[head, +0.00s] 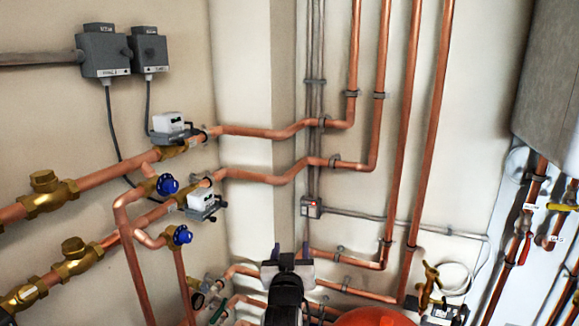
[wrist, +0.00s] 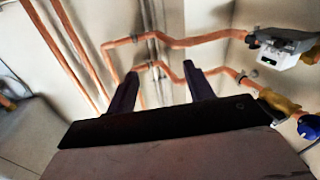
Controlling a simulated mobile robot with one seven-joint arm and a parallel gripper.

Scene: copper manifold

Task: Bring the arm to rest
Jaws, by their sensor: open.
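My gripper (head: 291,251) shows at the bottom middle of the head view, at the end of my dark arm, with its two fingers pointing up and apart. In the wrist view my gripper (wrist: 160,88) has its two dark fingers spread wide. Nothing is between them. Copper pipes on the wall show beyond the fingers. The gripper appears to touch nothing. Most of my arm below the gripper is outside the head view.
Copper pipes (head: 397,150) run along the corner walls. Blue-handled valves (head: 167,185), brass fittings (head: 45,192) and a white actuator (head: 168,123) are at left. A grey boiler casing (head: 545,80) hangs at right. A red rounded object (head: 375,317) is at the bottom edge.

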